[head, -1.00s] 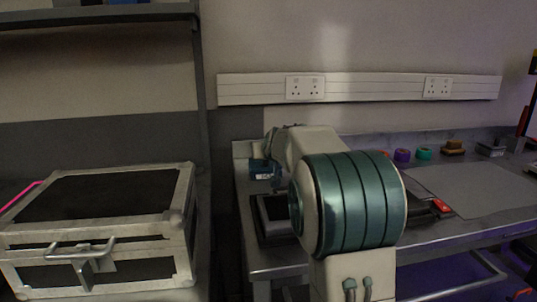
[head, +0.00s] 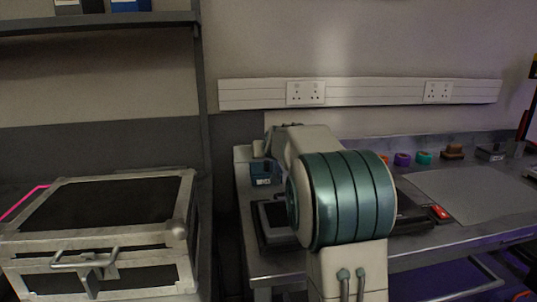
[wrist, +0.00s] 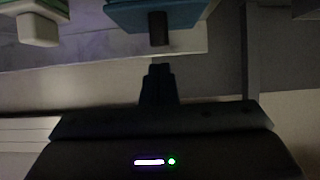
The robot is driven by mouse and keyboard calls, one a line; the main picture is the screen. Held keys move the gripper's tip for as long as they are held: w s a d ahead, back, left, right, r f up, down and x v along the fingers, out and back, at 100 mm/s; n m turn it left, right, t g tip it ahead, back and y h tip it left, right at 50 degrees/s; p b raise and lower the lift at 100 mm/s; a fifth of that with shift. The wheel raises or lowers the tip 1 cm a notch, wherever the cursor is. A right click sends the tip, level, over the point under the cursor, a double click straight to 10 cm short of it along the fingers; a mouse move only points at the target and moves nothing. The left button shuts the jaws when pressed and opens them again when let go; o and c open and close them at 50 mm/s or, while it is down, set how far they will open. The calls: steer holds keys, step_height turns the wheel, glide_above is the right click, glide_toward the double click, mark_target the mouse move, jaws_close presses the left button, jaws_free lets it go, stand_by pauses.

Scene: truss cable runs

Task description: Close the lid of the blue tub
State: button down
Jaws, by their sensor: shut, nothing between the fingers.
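A small blue tub (head: 264,174) with a pale label stands at the back left corner of the bench, just left of my arm in the head view. The position of its lid is too small to make out there. In the wrist view, a blue body (wrist: 185,14) with a dark tab on it shows at the top edge, likely the tub. My gripper (wrist: 160,70) is shut and empty, pointing toward that blue body with a gap between them. In the head view my arm hides the gripper.
The bench (head: 285,262) holds a dark tray, a red-ended item (head: 440,212), a grey mat (head: 470,190) and tape rolls (head: 402,159) at the back. A large metal-edged case (head: 110,205) stands left. A socket rail (head: 360,93) runs along the wall.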

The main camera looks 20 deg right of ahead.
step_height(320, 180, up, 3)
steer(key=shift+s+p, duration=0.1)
steer(key=shift+p, duration=0.45)
steer(key=s+a+g+p, duration=0.3)
steer(key=s+p, duration=0.2)
steer(key=s, duration=0.9)
steer(key=s+a+n+g+y+p, duration=0.1)
steer(key=s+a+g+p, duration=0.2)
steer(key=s, duration=1.2)
steer(key=s+a+g+p, duration=0.3)
steer(key=s+a+p, duration=0.2)
steer(key=s, duration=0.9)
steer(key=shift+s+a+y+p, duration=0.2)
steer(key=shift+y+p, duration=0.1)
steer(key=shift+p, duration=0.9)
steer(key=shift+f, duration=0.1)
